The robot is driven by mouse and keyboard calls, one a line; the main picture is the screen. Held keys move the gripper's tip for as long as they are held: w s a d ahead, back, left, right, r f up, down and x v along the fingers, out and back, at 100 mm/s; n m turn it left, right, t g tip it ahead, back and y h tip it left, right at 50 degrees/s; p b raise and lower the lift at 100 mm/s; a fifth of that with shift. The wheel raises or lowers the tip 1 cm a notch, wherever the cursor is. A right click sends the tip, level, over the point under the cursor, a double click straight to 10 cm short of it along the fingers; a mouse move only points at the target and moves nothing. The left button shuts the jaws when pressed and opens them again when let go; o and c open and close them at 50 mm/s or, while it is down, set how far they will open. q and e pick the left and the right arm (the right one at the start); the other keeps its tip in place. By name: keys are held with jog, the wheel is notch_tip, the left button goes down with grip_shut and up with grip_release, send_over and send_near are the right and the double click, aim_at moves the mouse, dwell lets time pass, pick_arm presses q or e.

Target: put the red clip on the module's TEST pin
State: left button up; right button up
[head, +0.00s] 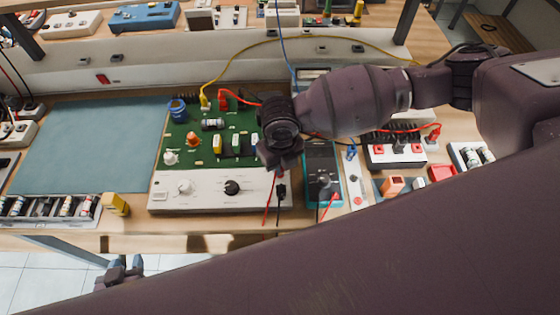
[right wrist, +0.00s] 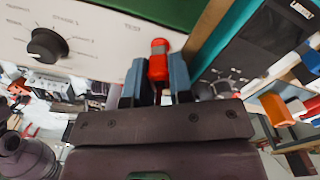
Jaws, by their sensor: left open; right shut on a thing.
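My right gripper (head: 280,165) is shut on a red clip (right wrist: 158,60), held upright between the fingertips in the right wrist view. The gripper (right wrist: 156,82) is over the right end of the module, by its white front panel (head: 210,200). The module's green board (head: 182,131) lies behind that panel. In the head view the hand hides the clip and the board's right edge. I cannot make out which part is the TEST pin. My left gripper (head: 126,264) is open and empty, low at the left, in front of the bench edge.
A teal meter (head: 322,160) stands close to the right of the module. Thin red and black leads hang near the right hand. A yellow block (head: 115,203) and a parts tray (head: 45,207) are at the left. The blue-green mat (head: 90,145) is clear.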

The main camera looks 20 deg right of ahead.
jog(key=shift+f, duration=0.45)
dwell(0.4)
jog(key=o, duration=0.9)
jog(key=shift+c, duration=0.2)
notch_tip(320, 180, up, 11)
jog(key=shift+f, duration=0.1)
dwell(0.5)
